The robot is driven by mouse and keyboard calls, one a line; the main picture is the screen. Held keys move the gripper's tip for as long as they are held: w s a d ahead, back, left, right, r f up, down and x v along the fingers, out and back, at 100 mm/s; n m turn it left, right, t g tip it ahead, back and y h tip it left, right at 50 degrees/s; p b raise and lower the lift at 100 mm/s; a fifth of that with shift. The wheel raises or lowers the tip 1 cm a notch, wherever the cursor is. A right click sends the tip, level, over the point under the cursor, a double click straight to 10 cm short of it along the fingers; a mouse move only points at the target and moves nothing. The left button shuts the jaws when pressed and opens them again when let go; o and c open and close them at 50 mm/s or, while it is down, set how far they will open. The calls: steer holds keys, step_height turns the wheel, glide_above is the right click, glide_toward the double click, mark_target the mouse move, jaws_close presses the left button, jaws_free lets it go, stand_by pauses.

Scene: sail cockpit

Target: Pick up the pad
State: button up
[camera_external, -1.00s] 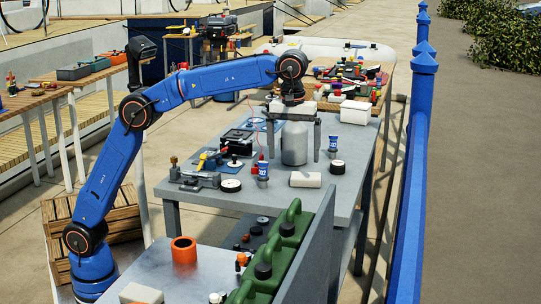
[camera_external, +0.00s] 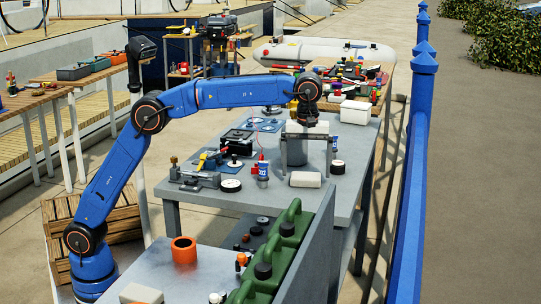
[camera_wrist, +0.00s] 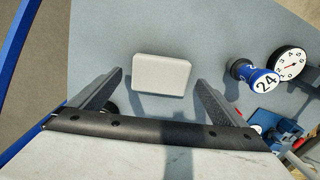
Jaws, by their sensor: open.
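The pad (camera_external: 305,180) is a pale off-white block lying on the grey table near its front edge. In the wrist view the pad (camera_wrist: 161,75) shows as a rounded rectangle, ahead of the fingertips and centred between them. My gripper (camera_external: 307,162) is open with its fingers pointing down, above and behind the pad in the external view. In the wrist view my gripper (camera_wrist: 160,87) has nothing between its fingers. The pad is fully in sight and no finger appears to touch it.
A blue-and-white can marked 24 (camera_wrist: 254,78) and a round dial (camera_wrist: 288,63) stand to one side of the pad. A dark round piece (camera_external: 337,167) lies on its other side, and another blue can (camera_external: 333,147) is near my gripper. Bare table surrounds the pad.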

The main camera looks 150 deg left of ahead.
steer(key=shift+f, duration=0.7)
steer(key=shift+c, duration=0.7)
steer(key=c, duration=1)
